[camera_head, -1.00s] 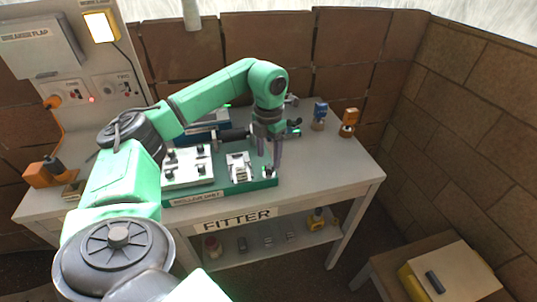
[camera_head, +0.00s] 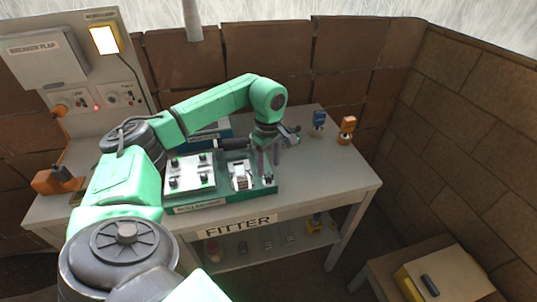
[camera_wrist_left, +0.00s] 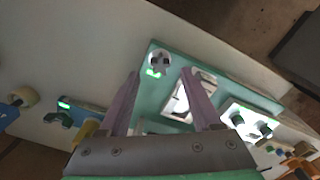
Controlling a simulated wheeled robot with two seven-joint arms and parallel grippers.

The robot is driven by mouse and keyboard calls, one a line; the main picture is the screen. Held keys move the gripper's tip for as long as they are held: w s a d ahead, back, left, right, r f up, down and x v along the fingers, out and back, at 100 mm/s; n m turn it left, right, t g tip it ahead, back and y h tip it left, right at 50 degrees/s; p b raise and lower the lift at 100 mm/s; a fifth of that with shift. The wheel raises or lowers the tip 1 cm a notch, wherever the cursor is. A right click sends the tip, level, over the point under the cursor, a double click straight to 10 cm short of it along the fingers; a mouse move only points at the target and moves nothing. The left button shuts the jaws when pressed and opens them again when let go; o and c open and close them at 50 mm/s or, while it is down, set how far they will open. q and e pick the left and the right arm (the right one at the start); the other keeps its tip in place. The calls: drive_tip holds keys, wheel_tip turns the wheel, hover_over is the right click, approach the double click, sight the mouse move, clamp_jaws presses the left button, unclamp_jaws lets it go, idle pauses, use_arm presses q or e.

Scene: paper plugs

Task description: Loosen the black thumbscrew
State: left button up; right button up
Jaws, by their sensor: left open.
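A green-based roller unit (camera_head: 215,203) stands on the grey bench. A small dark thumbscrew (camera_head: 268,181) sits at the right end of its base. In the left wrist view a dark winged knob, apparently this thumbscrew (camera_wrist_left: 159,61), shows on a pale round seat beside a green light. My left gripper (camera_head: 267,172) points down over that end of the unit, its fingers apart and empty. In the wrist view the fingertips (camera_wrist_left: 160,74) stand on either side of the line to the knob; contact is not visible. My right gripper is not in view.
A white plate (camera_head: 190,172) with several black knobs and a white bracket (camera_head: 240,176) are left of the gripper. A blue item (camera_head: 319,118) and an orange item (camera_head: 347,125) stand at the bench's back right. The bench's right front is clear.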

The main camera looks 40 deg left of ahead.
sight(269, 175)
use_arm(q)
drive_tip(key=m, duration=0.6)
drive_tip(key=shift+f+b, duration=1.2)
drive_tip(key=shift+f, duration=0.85)
clamp_jaws()
